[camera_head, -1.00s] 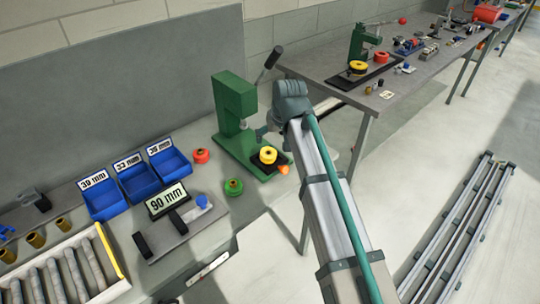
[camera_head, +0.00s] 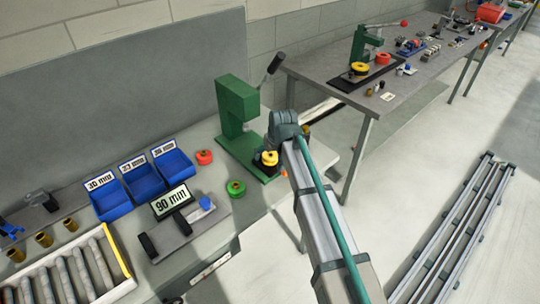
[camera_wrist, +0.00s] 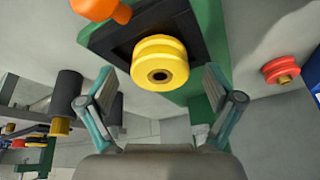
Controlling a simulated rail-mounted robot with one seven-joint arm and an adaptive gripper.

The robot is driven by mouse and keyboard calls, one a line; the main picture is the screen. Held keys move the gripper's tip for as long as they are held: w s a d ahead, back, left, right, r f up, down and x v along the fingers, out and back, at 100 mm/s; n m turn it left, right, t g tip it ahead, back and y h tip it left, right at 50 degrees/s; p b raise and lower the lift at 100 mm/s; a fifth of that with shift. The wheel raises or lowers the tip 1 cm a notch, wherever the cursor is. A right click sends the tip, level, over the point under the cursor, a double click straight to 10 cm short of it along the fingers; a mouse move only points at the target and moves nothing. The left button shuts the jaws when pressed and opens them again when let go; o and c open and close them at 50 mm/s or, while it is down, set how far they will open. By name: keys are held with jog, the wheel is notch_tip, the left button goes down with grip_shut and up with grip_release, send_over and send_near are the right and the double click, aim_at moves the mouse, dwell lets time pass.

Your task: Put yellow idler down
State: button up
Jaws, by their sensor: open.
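The yellow idler (camera_head: 269,159), a grooved roller with a dark bore, sits on the black plate at the base of the green press (camera_head: 236,113). In the wrist view the idler (camera_wrist: 160,62) is just beyond my open gripper (camera_wrist: 159,75), centred between the two fingers. The fingers stand apart on either side, and nothing is held between them. In the head view my wrist is close to the press and the fingers are mostly hidden.
An orange knob (camera_wrist: 101,8) is beside the plate. A red idler (camera_head: 204,157) and a green idler (camera_head: 236,188) stand on the bench left of the press. Blue bins (camera_head: 143,180) and a 90 mm sign (camera_head: 172,200) are further left.

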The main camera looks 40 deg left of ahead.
jog(key=shift+a+f, duration=0.15)
jog(key=shift+f, duration=0.25)
jog(key=shift+c, duration=0.3)
jog(key=c, duration=1.7)
jog(key=shift+o, duration=0.2)
jog(key=shift+r, duration=0.1)
jog(key=shift+w, duration=0.1)
